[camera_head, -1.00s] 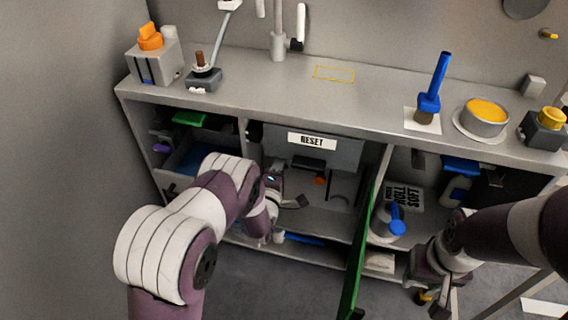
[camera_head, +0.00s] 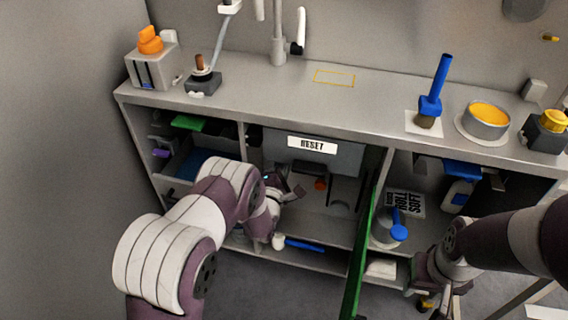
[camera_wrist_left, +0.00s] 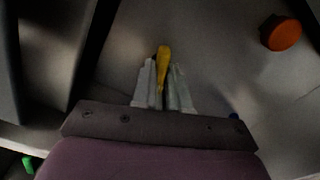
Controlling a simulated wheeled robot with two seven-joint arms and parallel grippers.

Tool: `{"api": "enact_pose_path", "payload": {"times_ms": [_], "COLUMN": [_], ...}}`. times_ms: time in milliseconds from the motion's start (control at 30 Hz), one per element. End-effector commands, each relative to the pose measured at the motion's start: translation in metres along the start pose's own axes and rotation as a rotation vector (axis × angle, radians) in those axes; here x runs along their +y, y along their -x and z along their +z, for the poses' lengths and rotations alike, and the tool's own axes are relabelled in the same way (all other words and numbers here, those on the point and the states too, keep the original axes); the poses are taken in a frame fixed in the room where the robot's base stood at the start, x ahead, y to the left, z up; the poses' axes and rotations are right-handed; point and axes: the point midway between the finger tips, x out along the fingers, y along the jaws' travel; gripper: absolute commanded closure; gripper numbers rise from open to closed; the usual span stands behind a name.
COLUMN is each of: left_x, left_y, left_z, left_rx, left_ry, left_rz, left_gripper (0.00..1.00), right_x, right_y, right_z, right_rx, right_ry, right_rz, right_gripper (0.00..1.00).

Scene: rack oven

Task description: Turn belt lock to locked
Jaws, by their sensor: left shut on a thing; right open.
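A narrow yellow lever (camera_wrist_left: 163,66) stands between the pale fingers of my left gripper (camera_wrist_left: 163,88), which is shut on it. I cannot tell for sure that this lever is the belt lock, nor its lock state. In the head view my left arm reaches into the middle bay under the counter. The left gripper (camera_head: 297,191) is small and dark there, and the lever is not distinguishable. A round orange knob (camera_wrist_left: 281,34) lies to the right of the lever, apart from the fingers; it also shows in the head view (camera_head: 320,184). My right gripper (camera_head: 426,297) is open, low at the right.
A grey RESET panel (camera_head: 312,144) hangs above the bay. A green upright panel (camera_head: 361,250) edges the bay on the right. A blue-handled tool (camera_head: 305,246) lies on the lower shelf.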

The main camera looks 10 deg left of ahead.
Motion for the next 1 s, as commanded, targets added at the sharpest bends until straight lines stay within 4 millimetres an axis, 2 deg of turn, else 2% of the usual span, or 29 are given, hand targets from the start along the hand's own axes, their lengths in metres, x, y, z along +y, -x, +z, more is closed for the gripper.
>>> {"api": "enact_pose_path", "payload": {"times_ms": [267,500,767,1000], "left_x": [-0.0006,-0.0008,-0.0006,-0.0011], "left_y": [0.0004,0.0003,0.0004,0.0005], "left_z": [-0.0001,-0.0002,-0.0001,-0.0003], "left_rx": [0.000,0.000,0.000,0.001], "left_ry": [0.034,0.401,0.429,0.793], "left_rz": [-0.002,-0.001,-0.002,-0.002], "left_gripper": [1.00,1.00,1.00,1.00], "right_x": [0.0000,0.0000,0.0000,0.0000], "right_y": [-0.0003,-0.0034,-0.0032,-0.0065], "right_z": [0.0000,0.0004,0.0004,0.0007], "right_rx": [0.000,0.000,0.000,0.000], "right_ry": [0.000,0.000,0.000,0.000], "right_rz": [0.000,0.000,0.000,0.000], "right_gripper": [0.57,0.57,0.57,0.57]}}
